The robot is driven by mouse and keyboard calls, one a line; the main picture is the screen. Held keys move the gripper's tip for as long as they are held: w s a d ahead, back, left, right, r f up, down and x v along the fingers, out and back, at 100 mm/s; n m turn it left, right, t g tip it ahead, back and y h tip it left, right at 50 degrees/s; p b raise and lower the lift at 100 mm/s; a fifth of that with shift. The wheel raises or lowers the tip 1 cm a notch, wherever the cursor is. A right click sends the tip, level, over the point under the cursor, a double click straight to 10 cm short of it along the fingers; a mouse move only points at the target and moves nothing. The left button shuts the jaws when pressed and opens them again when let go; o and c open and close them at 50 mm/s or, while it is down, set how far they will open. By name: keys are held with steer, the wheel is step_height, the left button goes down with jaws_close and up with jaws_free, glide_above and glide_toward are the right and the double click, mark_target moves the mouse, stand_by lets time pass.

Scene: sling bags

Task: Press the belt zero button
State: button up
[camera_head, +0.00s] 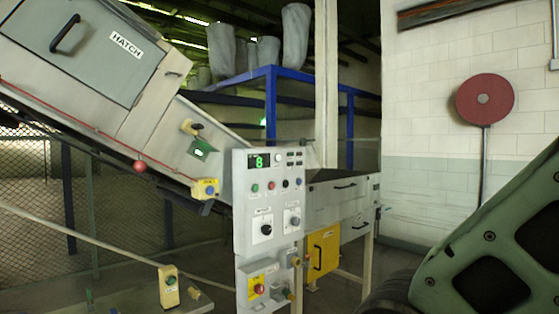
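A grey control panel (268,202) stands upright in the middle of the view. Its top has a dark display (265,161) with a green digit that looks like an 8. Below it is a row of round buttons: green (255,188), red (271,186), black (285,184) and blue (298,182). Lower down are a black rotary knob (266,230) and a grey-blue one (295,222). The labels are too small to read, so I cannot tell which button is the belt zero button. My gripper is not in view.
A sloping conveyor housing (120,80) marked HATCH rises to the left. A large green slotted part (490,240) fills the lower right. Pale floor shows beyond the panel.

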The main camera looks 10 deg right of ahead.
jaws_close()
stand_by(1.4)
